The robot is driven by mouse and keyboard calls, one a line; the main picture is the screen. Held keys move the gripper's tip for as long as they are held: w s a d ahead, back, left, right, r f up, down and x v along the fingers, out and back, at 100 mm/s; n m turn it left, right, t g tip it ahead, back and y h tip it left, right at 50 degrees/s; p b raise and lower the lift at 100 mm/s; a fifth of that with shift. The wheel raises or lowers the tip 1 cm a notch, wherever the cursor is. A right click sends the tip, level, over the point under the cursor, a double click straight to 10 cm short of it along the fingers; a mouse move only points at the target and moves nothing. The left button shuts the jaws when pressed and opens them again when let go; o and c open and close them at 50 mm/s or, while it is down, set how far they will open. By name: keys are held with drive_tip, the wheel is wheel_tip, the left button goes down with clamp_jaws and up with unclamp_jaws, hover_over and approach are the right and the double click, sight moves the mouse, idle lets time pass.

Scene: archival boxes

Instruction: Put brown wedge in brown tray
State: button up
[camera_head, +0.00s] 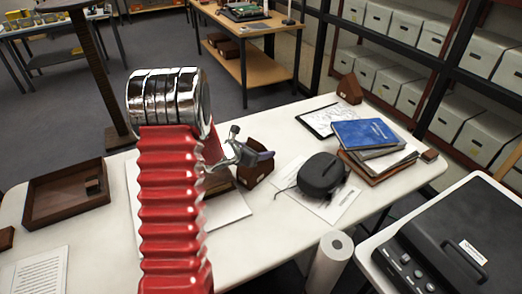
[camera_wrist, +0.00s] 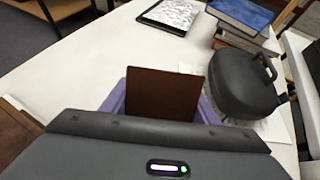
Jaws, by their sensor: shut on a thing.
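A dark brown wedge (camera_head: 256,176) is between the fingers of my gripper (camera_head: 262,156), over the middle of the white table. In the wrist view the wedge (camera_wrist: 163,94) shows as a flat brown face between the purple fingers (camera_wrist: 160,100), which are shut on it. I cannot tell whether its bottom touches the table. The brown tray (camera_head: 68,219) lies on the table at the left, apart from my gripper. A small brown block (camera_head: 93,185) is inside it. Another brown wedge (camera_head: 349,88) stands at the table's far edge.
Right of my gripper are a black headphone case (camera_head: 322,175), a clipboard (camera_head: 318,119) and a stack with a blue book (camera_head: 364,132). Papers (camera_head: 40,272) lie at the front left. A white paper roll (camera_head: 329,262) stands in front. My red arm hides part of the table.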

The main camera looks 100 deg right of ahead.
drive_tip(key=shift+f, duration=0.1)
drive_tip(key=o, duration=1.3)
drive_tip(key=v, duration=1.2)
drive_tip(key=shift+w, duration=0.1)
